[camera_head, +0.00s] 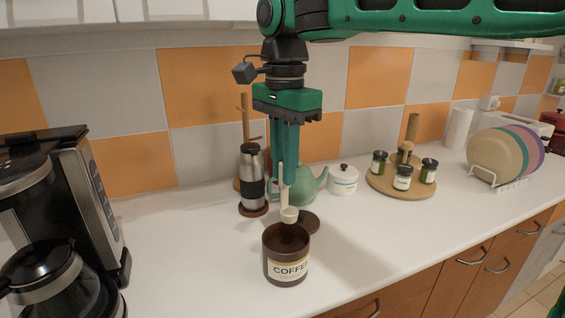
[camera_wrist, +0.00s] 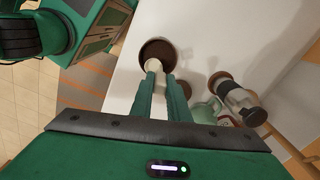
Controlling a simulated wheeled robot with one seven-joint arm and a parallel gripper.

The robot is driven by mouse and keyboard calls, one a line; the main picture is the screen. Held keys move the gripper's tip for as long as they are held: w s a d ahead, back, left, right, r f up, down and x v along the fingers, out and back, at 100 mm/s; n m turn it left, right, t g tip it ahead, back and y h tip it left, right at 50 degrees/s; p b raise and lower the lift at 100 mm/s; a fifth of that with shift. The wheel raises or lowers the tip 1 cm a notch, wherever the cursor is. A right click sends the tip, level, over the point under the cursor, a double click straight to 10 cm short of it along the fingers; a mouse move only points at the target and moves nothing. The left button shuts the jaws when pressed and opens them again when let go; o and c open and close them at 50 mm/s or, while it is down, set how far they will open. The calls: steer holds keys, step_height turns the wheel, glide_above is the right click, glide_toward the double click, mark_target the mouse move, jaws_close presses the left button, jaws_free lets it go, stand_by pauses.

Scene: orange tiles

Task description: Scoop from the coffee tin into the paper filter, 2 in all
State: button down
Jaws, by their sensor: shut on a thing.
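The brown coffee tin (camera_head: 286,268) stands open on the white counter, its label facing me. My gripper (camera_head: 283,184) points down above the tin and is shut on the handle of a cream scoop (camera_head: 289,214). The scoop's bowl hangs just above or at the tin's far rim; I cannot tell whether it holds coffee. In the wrist view my gripper (camera_wrist: 163,88) holds the scoop (camera_wrist: 154,68) at the edge of the dark round tin opening (camera_wrist: 158,50). A coffee maker (camera_head: 85,190) stands at the left. The paper filter is not clearly visible.
A dark lid (camera_head: 309,222) lies behind the tin. A steel flask (camera_head: 252,178), a green teapot (camera_head: 306,185) and a white sugar pot (camera_head: 343,180) stand farther back. A round wooden tray (camera_head: 384,188) with several jars is to the right. The counter right of the tin is clear.

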mark_target(284, 208)
steer(key=shift+f, duration=5.85)
steer(key=shift+r, duration=5)
